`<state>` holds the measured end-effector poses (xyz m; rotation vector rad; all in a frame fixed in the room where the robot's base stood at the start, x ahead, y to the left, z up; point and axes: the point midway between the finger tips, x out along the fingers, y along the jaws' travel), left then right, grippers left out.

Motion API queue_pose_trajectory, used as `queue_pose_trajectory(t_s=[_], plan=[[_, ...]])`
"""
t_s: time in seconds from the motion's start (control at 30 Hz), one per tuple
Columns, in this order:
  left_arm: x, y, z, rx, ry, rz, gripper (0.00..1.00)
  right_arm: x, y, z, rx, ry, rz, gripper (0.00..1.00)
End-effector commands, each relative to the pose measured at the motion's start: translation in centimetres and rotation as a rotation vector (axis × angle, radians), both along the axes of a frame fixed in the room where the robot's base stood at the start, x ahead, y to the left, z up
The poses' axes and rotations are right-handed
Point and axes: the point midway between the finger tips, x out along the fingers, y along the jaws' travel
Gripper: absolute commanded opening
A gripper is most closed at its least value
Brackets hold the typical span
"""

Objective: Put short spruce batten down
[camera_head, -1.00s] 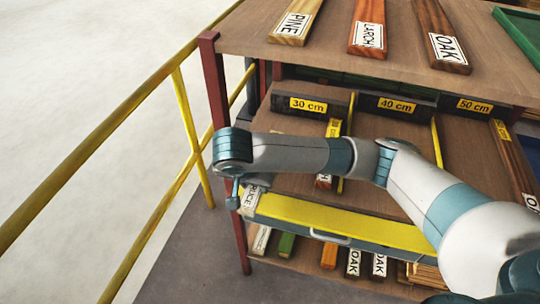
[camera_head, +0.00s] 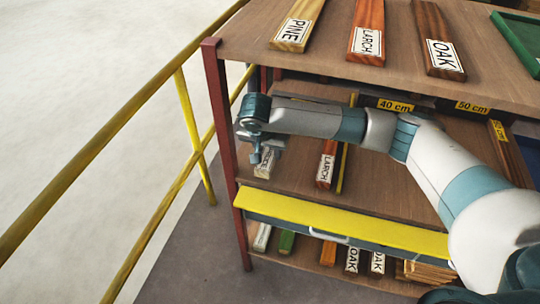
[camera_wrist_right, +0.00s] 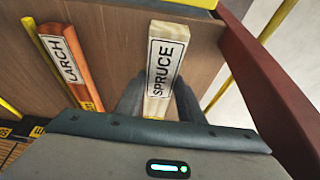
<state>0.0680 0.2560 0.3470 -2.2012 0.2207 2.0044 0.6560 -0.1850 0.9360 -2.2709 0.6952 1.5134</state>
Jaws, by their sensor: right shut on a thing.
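The short spruce batten (camera_head: 263,166) is pale wood with a white label, which reads SPRUCE in the wrist view (camera_wrist_right: 163,68). My right gripper (camera_wrist_right: 158,98) is shut on it, one finger on each side. In the head view my right gripper (camera_head: 265,152) is over the left bay of the middle shelf (camera_head: 299,168), with the batten's labelled end towards the shelf front. I cannot tell whether the batten touches the board. A short larch batten (camera_head: 327,164) lies to its right in the same bay. My left gripper is not in view.
A yellow divider (camera_head: 347,152) bounds the bay on the right. A dark red post (camera_head: 222,130) stands close on the left, with a yellow railing (camera_head: 120,125) beyond. A yellow front strip (camera_head: 340,220) lies below. Bare board lies between the two battens. The top shelf (camera_head: 330,45) overhangs.

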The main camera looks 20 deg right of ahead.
Motion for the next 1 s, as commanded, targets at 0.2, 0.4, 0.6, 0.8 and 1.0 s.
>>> queue_pose_trajectory(t_s=[0.2, 0.4, 0.6, 0.8, 1.0], plan=[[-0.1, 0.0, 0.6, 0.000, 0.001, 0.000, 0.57, 0.9, -0.7, 0.1, -0.001, -0.002, -0.002, 0.08], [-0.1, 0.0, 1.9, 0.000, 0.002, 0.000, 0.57, 0.8, -0.6, -2.5, -0.001, 0.000, 0.000, 0.08], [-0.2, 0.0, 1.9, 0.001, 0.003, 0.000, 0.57, 0.8, -0.6, -3.4, 0.000, -0.002, 0.000, 0.08], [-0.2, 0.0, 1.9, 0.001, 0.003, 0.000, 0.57, 0.8, -0.6, -3.5, 0.000, -0.002, 0.000, 0.08], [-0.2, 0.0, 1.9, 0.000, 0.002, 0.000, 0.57, 0.8, -0.6, -3.7, 0.000, -0.001, 0.000, 0.53]])
